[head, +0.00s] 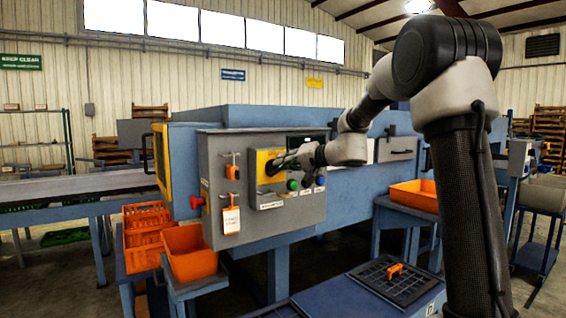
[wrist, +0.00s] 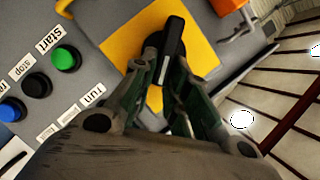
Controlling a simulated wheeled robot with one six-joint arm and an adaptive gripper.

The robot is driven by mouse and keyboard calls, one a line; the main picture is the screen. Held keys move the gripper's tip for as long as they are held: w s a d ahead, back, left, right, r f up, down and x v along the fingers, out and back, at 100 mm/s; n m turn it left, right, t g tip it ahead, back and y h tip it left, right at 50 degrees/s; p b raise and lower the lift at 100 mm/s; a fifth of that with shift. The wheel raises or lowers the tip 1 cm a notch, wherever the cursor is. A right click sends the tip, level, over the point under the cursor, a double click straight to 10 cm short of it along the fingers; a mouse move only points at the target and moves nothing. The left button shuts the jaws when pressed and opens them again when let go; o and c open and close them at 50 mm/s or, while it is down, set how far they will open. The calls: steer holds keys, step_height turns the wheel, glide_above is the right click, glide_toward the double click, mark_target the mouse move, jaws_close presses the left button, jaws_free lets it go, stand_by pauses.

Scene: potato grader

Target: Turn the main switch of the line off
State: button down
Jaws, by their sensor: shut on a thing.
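The main switch is a black handle (wrist: 174,48) on a yellow plate (wrist: 120,38) in the wrist view. In the head view the yellow plate (head: 262,168) sits on the front of a grey control box (head: 220,160), and my gripper covers most of the handle. My gripper (wrist: 166,78) is shut on the handle, with one finger on each side of it. In the head view my gripper (head: 279,165) reaches the plate from the right. The handle's base is partly hidden by the fingers.
A green button (wrist: 66,58), a black button (wrist: 37,85) and a blue button (wrist: 12,109) lie close beside the plate. An orange padlock (head: 233,172) and a white tag (head: 231,220) hang left of the plate. A red knob (head: 196,202) juts from the box's left side.

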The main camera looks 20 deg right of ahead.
steer(key=shift+w+d+f+m+t+y, duration=0.1)
steer(key=shift+f+m+t+y, duration=0.25)
steer(key=shift+m, duration=0.65)
steer(key=shift+s+d+f+m+t+y, duration=0.1)
steer(key=shift+f+m+y, duration=0.3)
steer(key=shift+m, duration=0.6)
steer(key=shift+w+d+f+m+t+y, duration=0.1)
steer(key=shift+f+m+t+y, duration=0.15)
steer(key=shift+m+y, duration=0.55)
steer(key=shift+m+h, duration=0.25)
steer(key=shift+m, duration=0.15)
steer(key=c, duration=1.4)
jaws_free()
steer(key=v, duration=1.2)
